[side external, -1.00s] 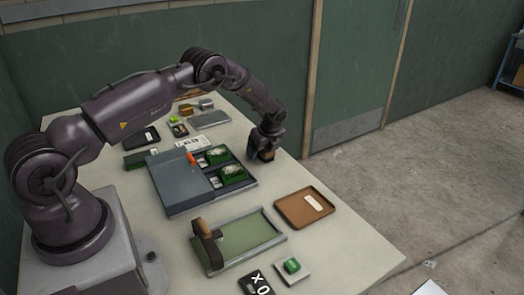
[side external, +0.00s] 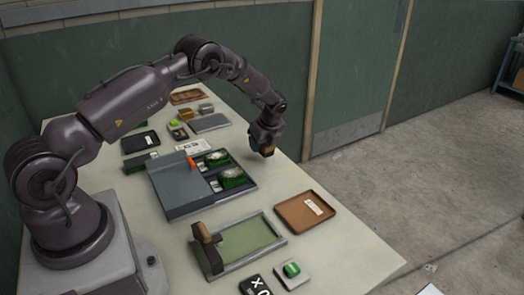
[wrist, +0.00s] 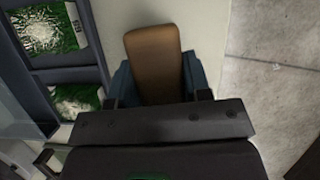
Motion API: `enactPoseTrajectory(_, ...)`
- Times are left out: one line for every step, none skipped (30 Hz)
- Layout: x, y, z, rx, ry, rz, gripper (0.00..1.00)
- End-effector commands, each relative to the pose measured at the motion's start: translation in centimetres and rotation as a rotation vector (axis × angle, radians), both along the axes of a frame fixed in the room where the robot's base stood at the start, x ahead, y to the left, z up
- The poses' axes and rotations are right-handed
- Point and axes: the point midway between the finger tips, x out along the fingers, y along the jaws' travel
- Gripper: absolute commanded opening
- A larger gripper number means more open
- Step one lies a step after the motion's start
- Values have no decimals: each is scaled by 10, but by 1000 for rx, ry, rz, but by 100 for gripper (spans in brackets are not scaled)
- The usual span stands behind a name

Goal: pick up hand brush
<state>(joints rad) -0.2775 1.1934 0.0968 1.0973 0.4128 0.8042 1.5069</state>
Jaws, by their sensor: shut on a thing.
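The hand brush has a brown wooden top (wrist: 153,55) with dark blue-grey material showing at its sides in the wrist view. My gripper (wrist: 159,97) is shut on it, with a finger at each side. In the side view, my gripper (side external: 265,146) is past the far right edge of the grey tray, near the table's right edge. Only a small brown part of the hand brush (side external: 268,152) shows below the fingers there. It appears to be just above the tabletop; the exact gap is hard to tell.
A brown tray (side external: 298,207), a green-based frame (side external: 250,238) and a small dish with a green piece (side external: 291,270) stand nearer the camera. Bare table lies around the brush.

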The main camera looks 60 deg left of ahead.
Motion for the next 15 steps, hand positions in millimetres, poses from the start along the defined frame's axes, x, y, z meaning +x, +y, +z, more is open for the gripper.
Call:
enactPoseTrajectory(-7,-4,8,0,3,0,20)
enactPoseTrajectory(-11,-5,14,0,2,0,20)
enactPoseTrajectory(-17,-8,21,0,2,0,20)
enactPoseTrajectory(-21,-10,28,0,2,0,20)
enactPoseTrajectory(-26,-13,35,0,1,-1,20)
enactPoseTrajectory(-33,-16,43,-1,1,0,20)
enactPoseTrajectory(-38,-19,50,-1,0,0,20)
enactPoseTrajectory(-43,-21,57,-1,0,0,20)
enactPoseTrajectory(-51,-25,61,0,4,-2,20)
enactPoseTrajectory(-57,-28,63,0,4,-1,20)
enactPoseTrajectory(-63,-30,66,-1,3,0,20)
enactPoseTrajectory(-70,-34,69,-1,3,0,20)
enactPoseTrajectory(-75,-37,72,-1,2,-1,20)
enactPoseTrajectory(-81,-39,75,0,1,-1,20)
enactPoseTrajectory(-88,-42,77,-1,3,-1,20)
